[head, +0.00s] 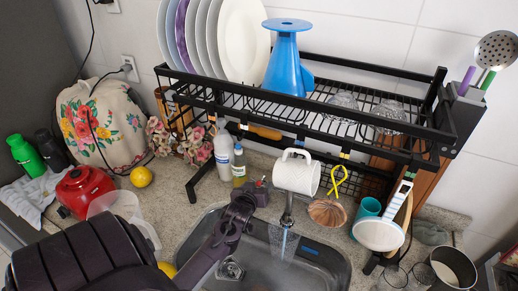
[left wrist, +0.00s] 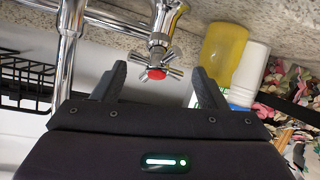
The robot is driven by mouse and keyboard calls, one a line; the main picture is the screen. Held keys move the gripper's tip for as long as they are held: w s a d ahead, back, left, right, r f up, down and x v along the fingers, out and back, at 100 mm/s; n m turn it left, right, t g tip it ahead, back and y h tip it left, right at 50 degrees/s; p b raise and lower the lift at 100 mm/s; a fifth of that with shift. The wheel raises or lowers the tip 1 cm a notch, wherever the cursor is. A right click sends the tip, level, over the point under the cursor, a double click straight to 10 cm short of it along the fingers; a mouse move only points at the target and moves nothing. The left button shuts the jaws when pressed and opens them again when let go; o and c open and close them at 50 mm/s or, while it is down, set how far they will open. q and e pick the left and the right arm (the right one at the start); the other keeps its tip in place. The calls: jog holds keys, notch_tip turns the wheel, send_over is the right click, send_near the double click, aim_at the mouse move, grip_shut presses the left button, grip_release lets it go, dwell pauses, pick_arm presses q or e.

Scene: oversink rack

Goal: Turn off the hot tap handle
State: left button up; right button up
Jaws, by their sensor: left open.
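The hot tap handle (left wrist: 157,72), a chrome cross with a red cap, shows in the left wrist view on the chrome tap body (left wrist: 165,18). My left gripper (left wrist: 158,68) is open, with one finger on each side of the handle; I cannot tell whether they touch it. In the head view my left gripper (head: 243,200) is at the sink's back edge, left of the spout (head: 287,215), and I cannot make out the handle clearly there. A pale stream of water (head: 283,243) seems to fall from the spout into the sink (head: 320,262). My right gripper is not in view.
A black dish rack (head: 345,132) with plates and a blue funnel-like item (head: 284,60) spans above the sink. A white mug (head: 297,173) hangs close to the tap. White and yellow bottles (head: 239,166) stand behind my left gripper.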

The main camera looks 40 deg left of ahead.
pick_arm(q)
jog(key=shift+x, duration=1.35)
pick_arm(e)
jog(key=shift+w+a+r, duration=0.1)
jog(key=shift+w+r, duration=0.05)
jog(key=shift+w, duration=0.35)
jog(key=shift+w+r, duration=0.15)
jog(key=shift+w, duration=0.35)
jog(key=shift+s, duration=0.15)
pick_arm(q)
jog(key=shift+c, duration=1.4)
jog(key=c, duration=0.9)
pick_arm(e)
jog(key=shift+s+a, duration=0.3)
